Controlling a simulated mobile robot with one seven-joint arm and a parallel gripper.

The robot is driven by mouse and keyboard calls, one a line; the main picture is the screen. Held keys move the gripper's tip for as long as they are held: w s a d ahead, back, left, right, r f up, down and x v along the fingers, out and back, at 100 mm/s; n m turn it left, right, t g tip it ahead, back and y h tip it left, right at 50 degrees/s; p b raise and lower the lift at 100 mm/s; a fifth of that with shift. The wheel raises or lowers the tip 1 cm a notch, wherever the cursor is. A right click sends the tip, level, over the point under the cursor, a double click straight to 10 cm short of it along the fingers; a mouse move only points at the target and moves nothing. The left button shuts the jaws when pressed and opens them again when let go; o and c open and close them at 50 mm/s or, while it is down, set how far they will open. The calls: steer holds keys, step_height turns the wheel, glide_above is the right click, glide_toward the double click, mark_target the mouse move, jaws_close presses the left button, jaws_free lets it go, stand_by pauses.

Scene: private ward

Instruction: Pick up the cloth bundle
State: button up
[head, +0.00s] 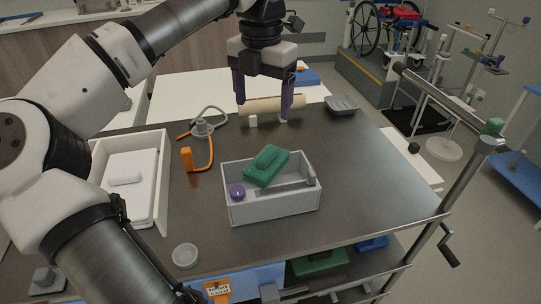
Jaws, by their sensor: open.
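The cloth bundle looks to be the beige roll (265,104) lying across the far part of the dark tabletop in the head view. My gripper (263,115) points down over it, with its two purple-grey fingers spread wide along the roll's length. The right finger covers part of the roll, and the left finger is at its left end. The gripper is open and holds nothing. I cannot tell whether the fingers touch the roll.
A grey bin (272,211) with a green item stands nearer. A stethoscope-like grey coil (203,127), an orange device (187,159), a white tray (163,190) and a grey dish (342,105) surround it. The tabletop's right side is clear.

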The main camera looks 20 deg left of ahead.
mark_target(266, 152)
step_height(266, 152, down, 8)
steer(key=shift+s+d+p, duration=0.1)
steer(key=shift+p, duration=0.4)
steer(key=shift+s+d+f+p, duration=0.15)
steer(key=shift+f+p, duration=0.35)
steer(key=shift+f, duration=0.85)
steer(key=shift+d+f+p, duration=0.2)
steer(key=shift+f+p, duration=0.3)
steer(key=shift+f, duration=0.85)
steer(key=shift+c, duration=0.4)
steer(key=c, duration=1.1)
